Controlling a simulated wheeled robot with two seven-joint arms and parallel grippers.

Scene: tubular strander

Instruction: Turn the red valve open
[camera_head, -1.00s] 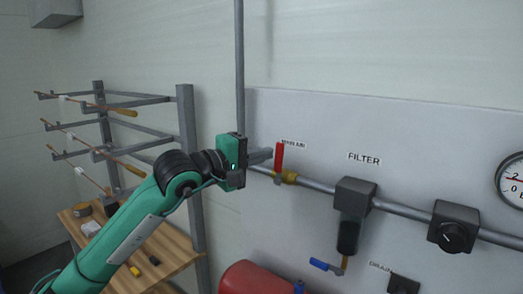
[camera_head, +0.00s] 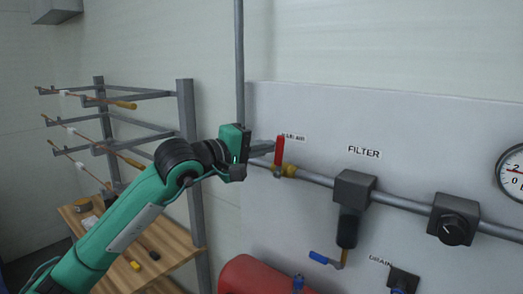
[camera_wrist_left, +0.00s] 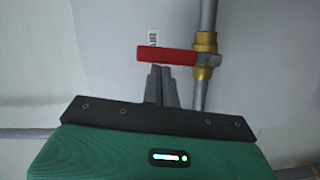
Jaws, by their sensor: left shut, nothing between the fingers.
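The red valve handle (camera_head: 280,150) stands upright, across the pipe, on a brass valve body (camera_head: 285,171) under the MAIN AIR label. In the left wrist view the red handle (camera_wrist_left: 166,55) lies crosswise to the pipe, with the brass body (camera_wrist_left: 205,43) at its right end. My left gripper (camera_head: 264,147) is shut and empty, its fingertips just left of the handle. In the left wrist view the closed fingers (camera_wrist_left: 161,76) point at the handle's side, very close; I cannot tell whether they touch. My right gripper is not in view.
Right of the valve the pipe (camera_head: 318,185) runs to a filter (camera_head: 353,190) and a black knob (camera_head: 451,231). A blue drain lever (camera_head: 322,259) and a red tank (camera_head: 255,275) are below. A rack (camera_head: 186,120) and wooden bench (camera_head: 180,254) stand left.

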